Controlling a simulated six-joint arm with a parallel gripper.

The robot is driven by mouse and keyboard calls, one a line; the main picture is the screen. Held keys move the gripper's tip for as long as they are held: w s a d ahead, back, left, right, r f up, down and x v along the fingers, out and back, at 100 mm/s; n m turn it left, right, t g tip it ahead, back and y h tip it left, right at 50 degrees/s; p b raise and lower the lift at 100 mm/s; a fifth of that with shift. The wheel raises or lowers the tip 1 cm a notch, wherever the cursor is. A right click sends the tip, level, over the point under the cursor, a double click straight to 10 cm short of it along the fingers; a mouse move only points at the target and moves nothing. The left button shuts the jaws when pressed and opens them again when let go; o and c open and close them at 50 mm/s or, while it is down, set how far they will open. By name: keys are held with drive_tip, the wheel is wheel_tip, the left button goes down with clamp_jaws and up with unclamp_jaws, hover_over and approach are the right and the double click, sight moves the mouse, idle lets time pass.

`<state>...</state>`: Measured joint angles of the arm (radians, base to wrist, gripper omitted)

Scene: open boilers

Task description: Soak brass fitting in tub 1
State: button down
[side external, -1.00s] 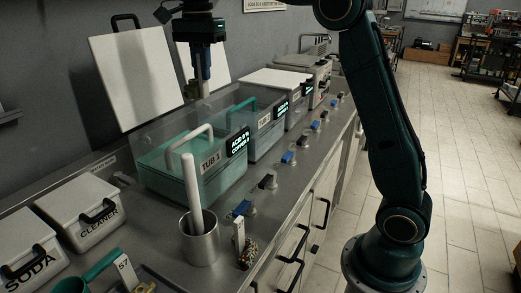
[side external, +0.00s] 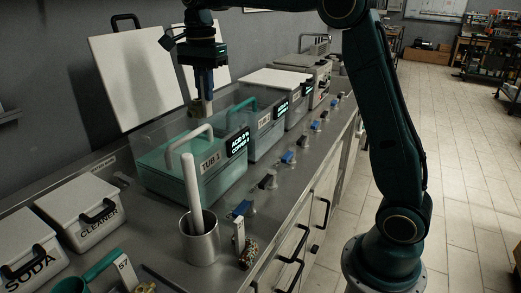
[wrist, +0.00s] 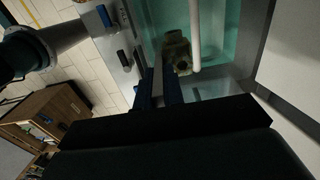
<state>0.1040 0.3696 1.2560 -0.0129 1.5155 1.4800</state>
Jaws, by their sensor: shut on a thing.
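Tub 1 (side external: 212,167) is a clear-walled, open tub of teal liquid with a white handle (side external: 190,138) arching over it. My gripper (side external: 203,92) points down above the tub's back part and is shut on the brass fitting (side external: 203,108), a small dull yellow-brown piece. The fitting hangs close to the level of the tub's back rim. In the wrist view the fitting (wrist: 178,48) shows at my gripper's fingertips (wrist: 168,72), over the teal liquid and beside a white bar. How far it is above the liquid cannot be told.
A white lid (side external: 135,75) leans upright behind tub 1. A second tub (side external: 262,130) stands right behind it in the row. A metal cup (side external: 200,241) with a white rod stands in front. Lidded SODA (side external: 25,254) and CLEANER (side external: 85,215) boxes are at left.

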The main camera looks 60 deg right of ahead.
drive_tip(key=shift+f, duration=0.1)
wheel_tip(320, 180, down, 18)
drive_tip(key=shift+r, duration=0.25)
idle(1.8)
drive_tip(key=shift+r, duration=0.15)
idle(3.8)
